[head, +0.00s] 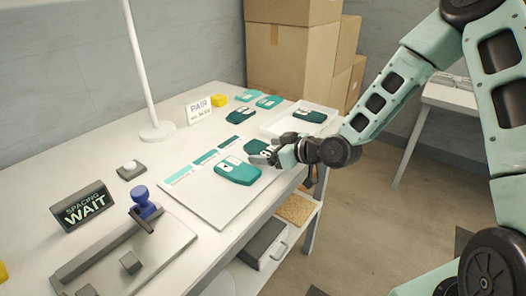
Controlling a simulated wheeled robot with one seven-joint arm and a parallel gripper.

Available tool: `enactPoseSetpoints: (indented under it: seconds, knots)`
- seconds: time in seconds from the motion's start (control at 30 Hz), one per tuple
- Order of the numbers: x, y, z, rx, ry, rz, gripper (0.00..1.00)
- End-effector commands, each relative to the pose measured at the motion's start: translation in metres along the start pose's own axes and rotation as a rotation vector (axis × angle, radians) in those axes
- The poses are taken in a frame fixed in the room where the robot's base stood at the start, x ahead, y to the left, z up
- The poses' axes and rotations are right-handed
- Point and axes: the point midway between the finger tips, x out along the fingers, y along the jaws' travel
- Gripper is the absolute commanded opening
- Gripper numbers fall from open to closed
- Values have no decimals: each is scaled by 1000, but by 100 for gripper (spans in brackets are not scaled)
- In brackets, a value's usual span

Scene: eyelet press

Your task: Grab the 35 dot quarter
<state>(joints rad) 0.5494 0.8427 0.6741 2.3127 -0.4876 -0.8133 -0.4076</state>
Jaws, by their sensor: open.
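Several teal shoe-quarter pieces with pale patches lie on the white table. One piece (237,173) lies on a pale board (205,207), just left of my gripper. Another piece (256,146) lies behind my gripper and is partly covered by it. More lie further back: one piece (240,115), two smaller teal pieces (248,95) (268,102), and one piece (309,115) on a white tray. Dot marks are too small to read, so I cannot tell which quarter is the 35 dot one. My gripper (261,158) is open, low over the board's right side; its fingertips look empty.
A "SPACING WAIT" sign (83,207), a fixture with a blue knob (145,203) and a grey button box (131,171) stand at left. A lamp base (158,131), a "PAIR" sign (198,109) and a yellow block (219,100) are further back. Cardboard boxes (290,55) stand behind.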

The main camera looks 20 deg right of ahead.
Motion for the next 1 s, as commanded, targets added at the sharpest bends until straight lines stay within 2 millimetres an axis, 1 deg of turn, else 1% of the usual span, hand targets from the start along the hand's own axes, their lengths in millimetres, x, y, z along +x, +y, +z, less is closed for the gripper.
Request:
enactPoseSetpoints:
  seconds: [0.17,0.2,0.27,0.3,0.33,0.37,0.63,0.73,0.87,1.0]
  knots:
    - [0,0,0,0,0,0,85]
    - [0,0,0,0,0,0,79]
    - [0,0,0,0,0,0,62]
    - [0,0,0,-1,0,0,51]
    - [0,0,0,-1,0,0,43]
    - [0,0,0,-1,0,0,36]
    - [0,0,-1,-1,1,0,36]
    - [-2,1,-7,-3,2,1,36]
    - [-10,1,-25,-6,4,2,36]
    - [-21,1,-51,-7,4,2,36]
